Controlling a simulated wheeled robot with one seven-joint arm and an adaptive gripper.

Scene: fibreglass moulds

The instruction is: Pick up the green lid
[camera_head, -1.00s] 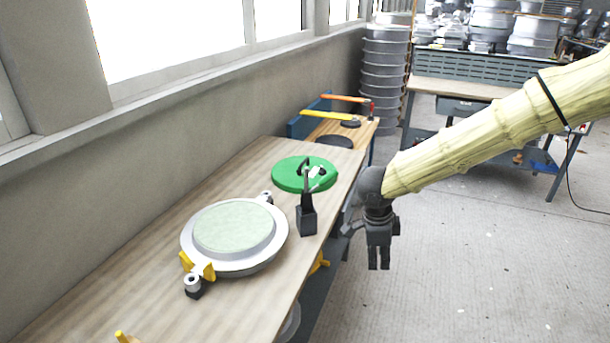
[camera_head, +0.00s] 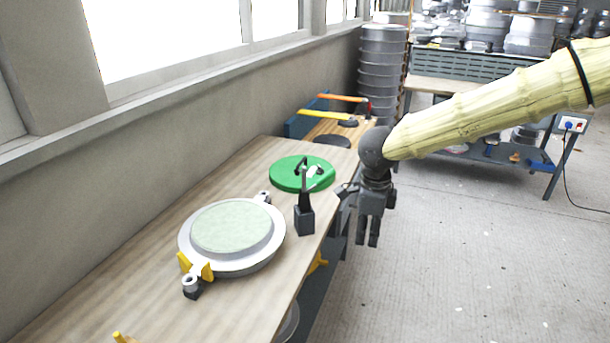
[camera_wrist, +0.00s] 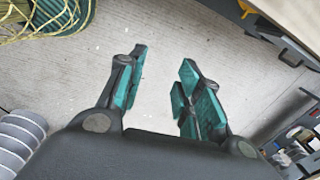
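The green lid (camera_head: 284,176) is a round disc lying flat on the wooden workbench (camera_head: 150,290), behind a black stand (camera_head: 304,215) in the head view. Small dark fittings and a pale piece show on or in front of its top. My gripper (camera_head: 371,243) hangs pointing down, off the bench's right edge, to the right of the lid and apart from it. In the wrist view my gripper (camera_wrist: 160,92) has its two teal-padded fingers spread apart, with only floor between them. The lid is not visible in the wrist view.
A round metal mould (camera_head: 232,232) with yellow clamps sits on the bench, nearer than the lid. The black stand rises near the bench's right edge. A wall with windows borders the left; open floor (camera_head: 450,260) lies right.

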